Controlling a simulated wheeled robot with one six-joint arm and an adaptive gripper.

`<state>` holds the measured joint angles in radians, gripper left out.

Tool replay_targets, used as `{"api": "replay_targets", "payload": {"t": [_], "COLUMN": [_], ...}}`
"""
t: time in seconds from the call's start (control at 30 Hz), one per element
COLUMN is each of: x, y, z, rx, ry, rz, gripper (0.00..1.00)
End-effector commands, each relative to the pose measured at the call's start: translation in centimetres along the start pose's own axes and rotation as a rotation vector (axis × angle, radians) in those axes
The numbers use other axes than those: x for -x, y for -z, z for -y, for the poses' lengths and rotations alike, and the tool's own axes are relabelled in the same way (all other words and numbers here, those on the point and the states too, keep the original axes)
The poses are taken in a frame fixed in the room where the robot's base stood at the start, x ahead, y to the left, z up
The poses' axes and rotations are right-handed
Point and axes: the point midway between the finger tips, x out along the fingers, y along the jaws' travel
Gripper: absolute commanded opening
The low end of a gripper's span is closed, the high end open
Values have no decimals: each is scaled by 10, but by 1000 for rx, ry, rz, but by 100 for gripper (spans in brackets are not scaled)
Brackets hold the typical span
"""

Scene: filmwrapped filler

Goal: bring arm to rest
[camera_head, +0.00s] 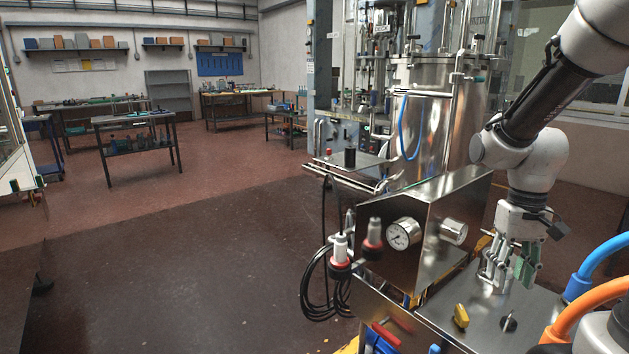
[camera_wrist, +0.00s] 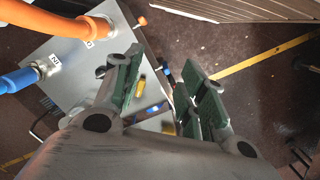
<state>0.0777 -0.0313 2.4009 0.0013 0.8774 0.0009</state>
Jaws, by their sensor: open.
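My arm (camera_head: 535,110) reaches in from the upper right in the head view, bent at the elbow, with the wrist pointing down. My gripper (camera_head: 512,268) hangs over the steel top of a machine cabinet. In the wrist view my gripper (camera_wrist: 155,85) shows two green-padded fingers spread apart, with nothing between them. Beyond the fingers lie the cabinet top and its edge. The head view does not clearly show how far the fingertips are from the steel top.
The steel cabinet top (camera_head: 470,318) carries a yellow knob (camera_head: 461,316) and a black knob (camera_head: 508,321). A gauge (camera_head: 403,233) sits on a steel housing. An orange hose (camera_head: 590,298) and a blue hose (camera_head: 597,262) are right of my gripper. Floor (camera_head: 200,270) at left is clear.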

Motion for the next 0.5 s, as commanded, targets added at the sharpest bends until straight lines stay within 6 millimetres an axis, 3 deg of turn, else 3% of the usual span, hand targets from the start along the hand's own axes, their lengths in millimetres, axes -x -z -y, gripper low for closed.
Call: {"api": "replay_targets", "payload": {"t": [0.03,0.23,0.5], "x": [17,62,102], "y": [-15,-67,-98], "z": [2,8,14], "rx": [7,36,67], "ry": [0,1,9], "rz": [-40,-198,-430], "gripper": [41,41,41]}}
